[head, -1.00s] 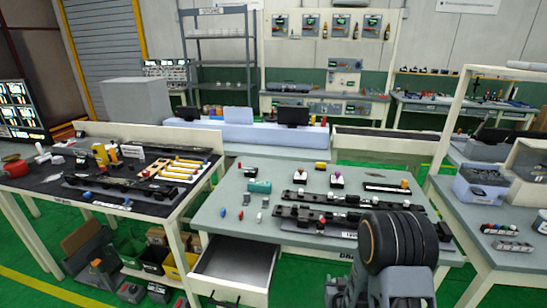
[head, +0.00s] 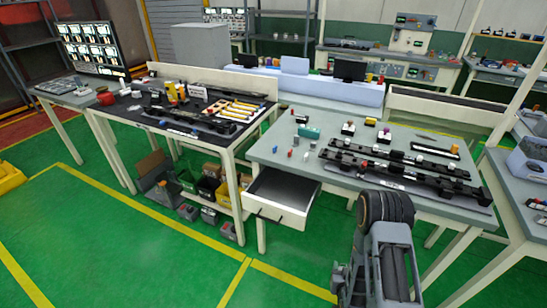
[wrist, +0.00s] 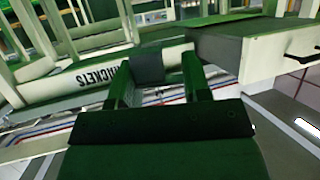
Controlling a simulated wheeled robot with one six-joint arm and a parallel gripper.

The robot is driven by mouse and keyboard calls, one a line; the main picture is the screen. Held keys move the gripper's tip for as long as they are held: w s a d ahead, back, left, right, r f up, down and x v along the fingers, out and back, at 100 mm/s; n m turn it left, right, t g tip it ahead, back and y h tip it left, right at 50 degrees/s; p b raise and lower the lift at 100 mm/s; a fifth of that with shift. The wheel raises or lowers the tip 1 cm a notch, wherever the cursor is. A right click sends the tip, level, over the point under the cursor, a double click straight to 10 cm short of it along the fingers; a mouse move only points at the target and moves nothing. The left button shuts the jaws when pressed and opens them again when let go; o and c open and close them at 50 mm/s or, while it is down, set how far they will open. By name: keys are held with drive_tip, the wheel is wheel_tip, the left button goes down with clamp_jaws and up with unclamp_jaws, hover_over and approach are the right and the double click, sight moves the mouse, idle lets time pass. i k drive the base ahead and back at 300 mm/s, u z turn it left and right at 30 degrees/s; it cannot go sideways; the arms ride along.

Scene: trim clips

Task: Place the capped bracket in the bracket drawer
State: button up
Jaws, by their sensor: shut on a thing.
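In the wrist view my gripper (wrist: 158,66) is shut on a small dark grey block-like piece, the capped bracket (wrist: 148,69), held between the two fingertips. Its cap cannot be made out from this side. My arm hides the gripper and held piece in the head view.
The grey table (head: 268,150) carries dark rails (head: 400,172) and several small coloured parts. A dark-topped table (head: 150,122) stands left, with bins below. Green floor in front is free.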

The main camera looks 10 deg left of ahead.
sight(281, 201)
drive_tip(key=u, duration=0.4)
drive_tip(key=k, duration=0.9)
drive_tip(key=u, duration=1.45)
drive_tip(key=i, duration=1.15)
drive_tip(key=u, duration=0.4)
drive_tip(key=i, duration=1.15)
drive_tip(key=z, duration=1.15)
drive_tip(key=i, duration=0.75)
drive_tip(key=z, duration=0.85)
